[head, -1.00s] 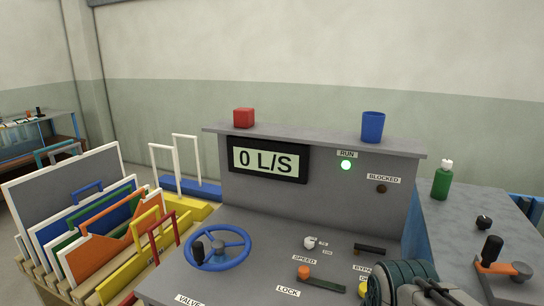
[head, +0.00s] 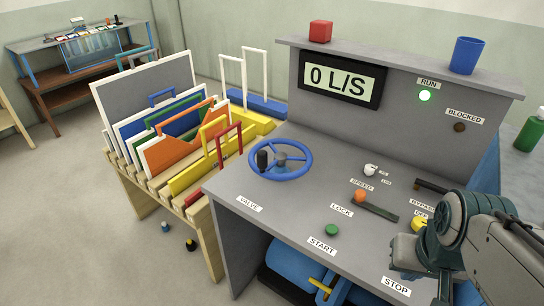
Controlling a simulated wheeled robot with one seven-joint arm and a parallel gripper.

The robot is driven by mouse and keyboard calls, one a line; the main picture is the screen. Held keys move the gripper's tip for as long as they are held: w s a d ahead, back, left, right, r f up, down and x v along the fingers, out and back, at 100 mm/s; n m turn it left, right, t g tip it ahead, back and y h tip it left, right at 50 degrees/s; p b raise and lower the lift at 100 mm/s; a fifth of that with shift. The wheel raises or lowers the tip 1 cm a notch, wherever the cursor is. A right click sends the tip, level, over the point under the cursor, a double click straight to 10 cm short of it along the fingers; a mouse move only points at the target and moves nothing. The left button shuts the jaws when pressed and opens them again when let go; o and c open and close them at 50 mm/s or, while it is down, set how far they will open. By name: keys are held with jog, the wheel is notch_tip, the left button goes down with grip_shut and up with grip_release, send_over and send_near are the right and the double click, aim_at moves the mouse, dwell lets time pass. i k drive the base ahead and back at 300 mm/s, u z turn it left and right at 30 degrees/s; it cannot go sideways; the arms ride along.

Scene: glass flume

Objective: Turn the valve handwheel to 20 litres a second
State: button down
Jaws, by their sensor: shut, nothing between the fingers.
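The valve handwheel (head: 308,163) is a blue ring with a grey hub and a dark upright knob at its left, on the left of the grey desk top. A VALVE label (head: 249,205) lies in front of it. The display (head: 340,78) reads 0 L/S. My gripper (head: 404,273) is at the lower right, over the desk near the STOP label, well apart from the handwheel. It appears shut and empty, with its fingers small and dark in this view.
The RUN lamp (head: 425,96) glows green; the BLOCKED lamp (head: 460,127) is dark. An orange-knobbed LOCK lever (head: 375,207), a white SPEED knob (head: 370,169) and a green START button (head: 332,230) sit right of the wheel. A rack of coloured panels (head: 160,185) stands left. A red block (head: 320,32) and blue cup (head: 467,55) top the console.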

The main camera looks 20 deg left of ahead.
aim_at(262, 169)
jog(key=u, duration=0.15)
jog(key=k, duration=0.45)
jog(key=u, duration=1.45)
jog(key=i, duration=0.75)
jog(key=z, duration=0.6)
jog(key=i, duration=0.6)
jog(key=z, duration=0.45)
